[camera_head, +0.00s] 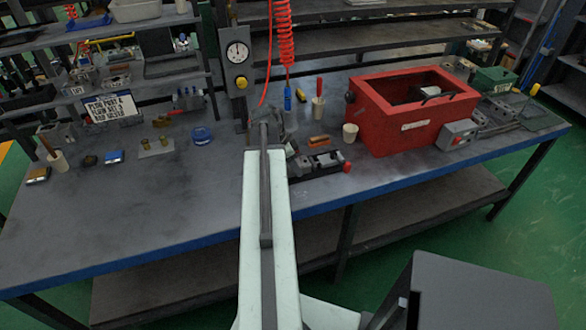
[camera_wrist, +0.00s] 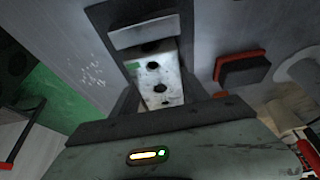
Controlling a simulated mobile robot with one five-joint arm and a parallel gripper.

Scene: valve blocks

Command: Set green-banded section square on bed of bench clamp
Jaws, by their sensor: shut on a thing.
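In the wrist view, a pale, worn metal section (camera_wrist: 158,82) with dark round holes and a small green mark on its left edge sits between the dark fingers of my gripper (camera_wrist: 165,92). My gripper is shut on it. A grey bar and a dark block lie just beyond its far end; I cannot tell whether they touch it. In the head view, my gripper (camera_head: 271,128) is over the bench, mostly hidden by my pale arm, and the section cannot be made out. The dark bench clamp (camera_head: 312,168) with a red knob lies just right of my arm.
A large red box (camera_head: 412,123) stands to the right, with a pale cup (camera_head: 350,134) beside it. A gauge post (camera_head: 238,62) and a red coiled hose (camera_head: 284,35) rise behind my gripper. Small parts lie left; the bench (camera_head: 120,215) front left is clear.

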